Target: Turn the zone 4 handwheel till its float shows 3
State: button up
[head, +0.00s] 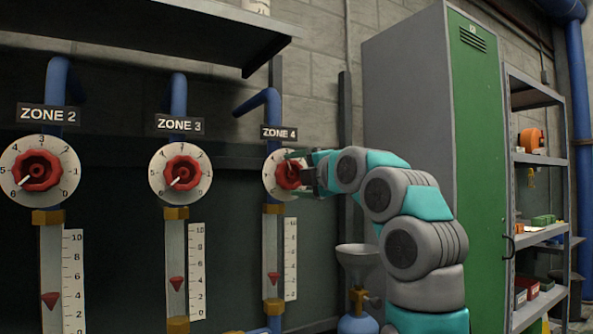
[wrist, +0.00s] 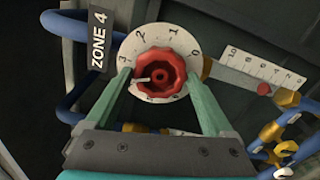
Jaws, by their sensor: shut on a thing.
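The zone 4 handwheel is a red lobed knob (head: 288,175) on a white numbered dial (wrist: 168,33). In the wrist view the handwheel (wrist: 160,66) sits between the two green fingers of my gripper (wrist: 159,78), which is shut on it. Its white pointer (wrist: 143,79) points left toward the left finger; the dial number there is hidden. In the head view the zone 4 float (head: 272,279), a small red cone, stands low in its tube, around 2 to 3 on the scale (head: 290,255); the exact reading is unclear. The float also shows in the wrist view (wrist: 264,88).
The zone 3 handwheel (head: 181,173) and zone 2 handwheel (head: 38,171) stand to the left, each above its own float tube. A metal shelf (head: 150,28) overhangs them. A green-doored locker (head: 482,160) stands to the right.

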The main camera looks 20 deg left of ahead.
jog(key=shift+n+p, duration=0.4)
jog(key=shift+s+a, duration=0.1)
jog(key=shift+r, duration=0.1)
jog(key=shift+n, duration=0.4)
jog(key=shift+d+r+n, duration=0.2)
jog(key=shift+n, duration=0.4)
jog(key=shift+f, duration=0.1)
jog(key=shift+a+n, duration=0.2)
jog(key=shift+n, duration=0.1)
